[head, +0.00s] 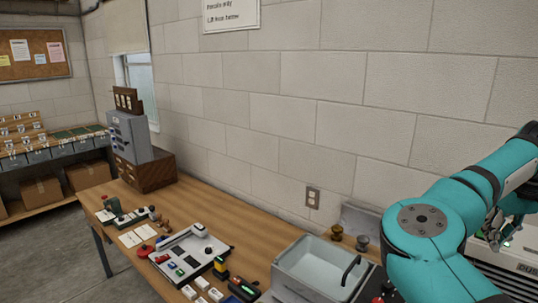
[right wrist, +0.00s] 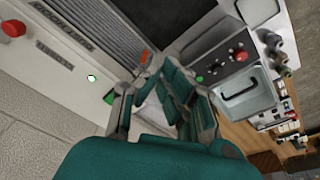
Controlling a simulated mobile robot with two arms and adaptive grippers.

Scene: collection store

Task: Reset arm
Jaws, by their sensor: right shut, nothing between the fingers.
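My right arm, teal with dark bands, comes in at the right of the head view and is bent at its elbow. My right gripper (head: 512,228) shows small at the right edge there, partly cut off, in front of a pale machine. In the right wrist view the right gripper (right wrist: 158,66) is shut and empty, its teal and grey fingers over the machine's front. My left gripper and arm are not in view.
A pale machine (head: 515,262) stands at the right, close to my right gripper. A grey basin (head: 318,268) sits on the wooden bench (head: 190,217), with small tools and blocks to its left. A grey cabinet (head: 128,135) stands at the far end. A block wall runs behind.

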